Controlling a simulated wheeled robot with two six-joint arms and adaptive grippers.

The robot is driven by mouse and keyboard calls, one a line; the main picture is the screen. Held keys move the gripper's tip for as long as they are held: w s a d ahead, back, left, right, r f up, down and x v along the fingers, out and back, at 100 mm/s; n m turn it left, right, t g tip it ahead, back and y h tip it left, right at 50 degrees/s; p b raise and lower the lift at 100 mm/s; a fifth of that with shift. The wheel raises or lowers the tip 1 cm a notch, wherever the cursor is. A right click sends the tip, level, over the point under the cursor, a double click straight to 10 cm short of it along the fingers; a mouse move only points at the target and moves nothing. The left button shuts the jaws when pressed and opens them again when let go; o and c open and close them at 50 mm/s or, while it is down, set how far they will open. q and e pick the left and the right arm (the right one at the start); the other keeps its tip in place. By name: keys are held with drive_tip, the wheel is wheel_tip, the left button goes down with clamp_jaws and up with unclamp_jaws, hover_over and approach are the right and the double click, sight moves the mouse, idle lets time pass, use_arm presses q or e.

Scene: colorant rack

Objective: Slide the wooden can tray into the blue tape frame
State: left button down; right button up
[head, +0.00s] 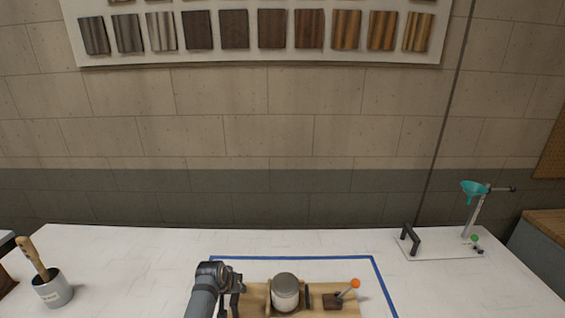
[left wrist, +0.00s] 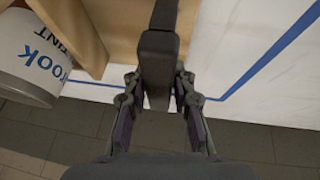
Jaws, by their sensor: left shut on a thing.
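The wooden can tray (head: 257,301) lies on the white table at the bottom middle of the head view, its near part cut off. It carries a grey-lidded can (head: 286,292) and a dark block (head: 332,301) with an orange-tipped stick (head: 350,288). The blue tape frame (head: 300,259) shows its far and right lines, with bare table between them and the tray. My left gripper (head: 236,300) is at the tray's left end. In the left wrist view it (left wrist: 158,105) is shut on the tray's black handle (left wrist: 158,60); tape (left wrist: 265,62) runs beside it. My right gripper is out of view.
A grey pot (head: 52,290) with a wooden-handled brush stands at the left. A stand (head: 455,243) with a teal funnel (head: 474,188) is at the back right. The table's edge drops to the tiled floor (left wrist: 265,145) close by my left gripper.

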use_arm(q)
drive_tip(key=shift+w+b, duration=1.9)
drive_tip(key=shift+w, duration=0.45)
drive_tip(key=c, duration=1)
unclamp_jaws()
drive_tip(key=shift+s+f, duration=0.1)
drive_tip(key=shift+f, duration=0.05)
drive_tip(key=shift+s+a+r, duration=0.1)
drive_tip(key=shift+r, duration=0.35)
drive_tip(key=v, duration=1.1)
drive_tip(key=shift+r, duration=0.15)
